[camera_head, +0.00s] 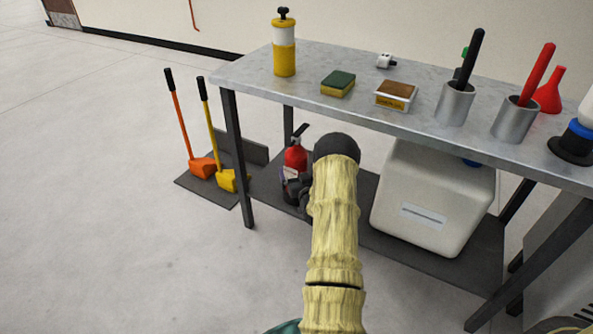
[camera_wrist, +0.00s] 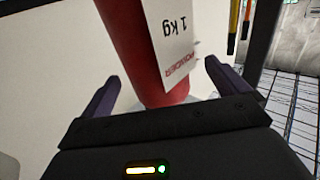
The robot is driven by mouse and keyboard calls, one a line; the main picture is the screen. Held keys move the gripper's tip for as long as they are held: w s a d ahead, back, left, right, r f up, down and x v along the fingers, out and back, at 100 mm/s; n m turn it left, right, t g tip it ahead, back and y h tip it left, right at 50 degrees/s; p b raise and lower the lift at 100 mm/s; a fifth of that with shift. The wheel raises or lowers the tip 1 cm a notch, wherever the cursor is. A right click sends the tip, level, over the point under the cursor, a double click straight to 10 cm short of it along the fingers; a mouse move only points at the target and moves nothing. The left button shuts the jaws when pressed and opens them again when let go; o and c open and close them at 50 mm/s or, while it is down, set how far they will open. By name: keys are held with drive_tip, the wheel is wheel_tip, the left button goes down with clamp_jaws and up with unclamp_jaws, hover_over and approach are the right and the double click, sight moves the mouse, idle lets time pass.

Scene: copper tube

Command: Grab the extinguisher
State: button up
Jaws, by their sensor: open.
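The red fire extinguisher (camera_head: 296,160) stands upright on the lower shelf of the metal table, near its left end. In the head view my arm hides part of it. In the wrist view its red body (camera_wrist: 133,45) with a white "1 kg" powder label (camera_wrist: 170,35) fills the upper middle. My gripper (camera_wrist: 160,85) is open, with one dark finger to each side of the extinguisher's body. The fingers are not seen pressing on it. In the head view the gripper is mostly hidden behind my arm, beside the extinguisher.
A large white canister (camera_head: 435,200) stands right of my arm on the lower shelf (camera_head: 375,235). The tabletop (camera_head: 320,60) overhangs the shelf, and a table leg (camera_head: 237,160) stands left of the extinguisher. Orange (camera_head: 203,167) and yellow (camera_head: 227,180) long-handled tools stand farther left. Floor in front is clear.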

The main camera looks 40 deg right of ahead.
sight(298, 143)
drive_tip(key=b+x, duration=0.1)
drive_tip(key=x, duration=0.1)
drive_tip(key=b+x, duration=0.1)
drive_tip(key=x, duration=0.1)
drive_tip(key=shift+d+f+b, duration=0.25)
drive_tip(key=shift+b, duration=0.15)
drive_tip(key=shift+w+d+r, duration=0.1)
drive_tip(key=shift+w+r, duration=0.05)
drive_tip(key=shift+w, duration=0.1)
drive_tip(key=c, duration=2.1)
drive_tip(key=shift+r, duration=0.2)
drive_tip(key=shift+r+p, duration=2.65)
drive_tip(key=shift+r, duration=2.35)
